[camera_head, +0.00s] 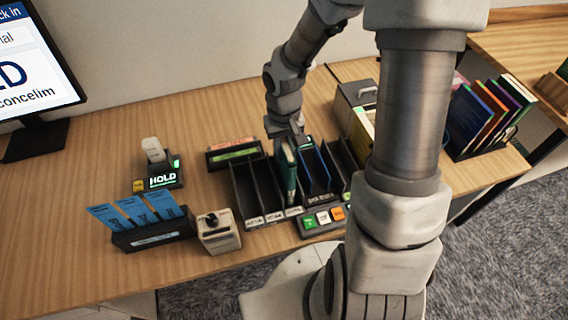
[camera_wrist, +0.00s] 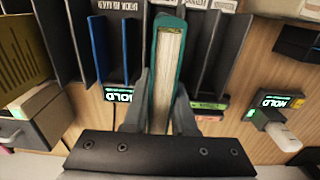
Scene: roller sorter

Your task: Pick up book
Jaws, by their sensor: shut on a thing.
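A teal book (camera_head: 287,176) stands upright in a slot of the dark sorter rack (camera_head: 247,190) in the head view. My gripper (camera_head: 285,135) comes down on its top end from above. In the wrist view my gripper (camera_wrist: 158,120) has one finger on each side of the teal book (camera_wrist: 165,72) and is shut on it, with the pale page edges facing the camera. The book's lower part is hidden between the rack dividers.
A blue book or divider (camera_head: 308,168) stands just right of the teal book. A button panel (camera_head: 322,219) lies in front of the rack. A holder with blue cards (camera_head: 148,232), a small beige box (camera_head: 218,231) and a HOLD sign (camera_head: 160,180) stand left. Upright books (camera_head: 480,118) stand far right.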

